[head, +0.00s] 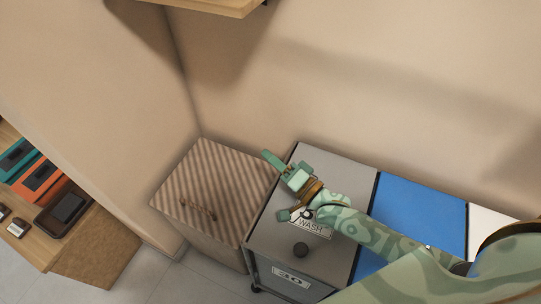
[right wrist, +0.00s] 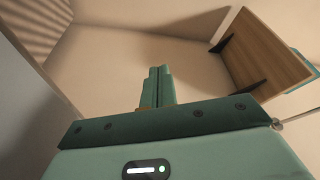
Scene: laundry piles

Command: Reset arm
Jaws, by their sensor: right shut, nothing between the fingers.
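My right arm comes in from the lower right of the head view, green with a camouflage-like pattern. My right gripper (head: 270,157) is over the grey bin top marked "WASH" (head: 314,175), near its back left edge. In the right wrist view the gripper's two fingers (right wrist: 157,84) are together, with nothing between them. The wrist view shows bare wall beyond the fingertips. My left gripper is not in view.
A striped hamper (head: 216,172) with a handle stands left of the grey bin. A blue lid (head: 421,216) and a white one (head: 490,226) lie to the right. A wooden shelf (right wrist: 262,52) is on the wall. A wooden unit (head: 95,245) with folders stands far left.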

